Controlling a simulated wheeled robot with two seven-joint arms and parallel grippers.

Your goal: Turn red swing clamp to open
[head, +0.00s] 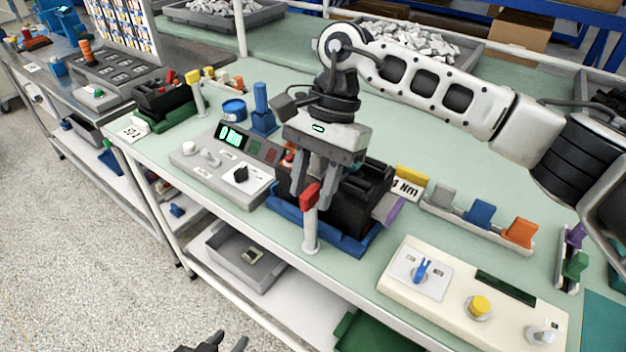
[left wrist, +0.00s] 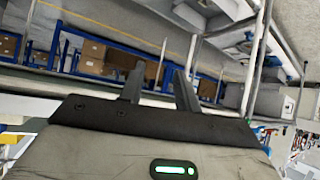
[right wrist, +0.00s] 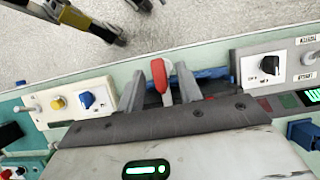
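The red swing clamp (head: 309,196) tops a pale post at the front of the blue fixture (head: 345,241), which holds a black breaker (head: 352,203). My right gripper (head: 313,190) points down right at the clamp. In the right wrist view the red clamp (right wrist: 160,75) stands between the two fingers, with a gap beside it; whether a finger touches it I cannot tell. My left gripper (head: 214,345) shows only as dark fingertips at the bottom edge of the head view. In the left wrist view its fingers (left wrist: 155,85) are apart, with nothing between them.
A grey test panel (head: 222,165) with a green display stands left of the fixture. A cream panel (head: 470,305) with knobs lies to the right. Colored parts sit in a rack (head: 475,228) behind it.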

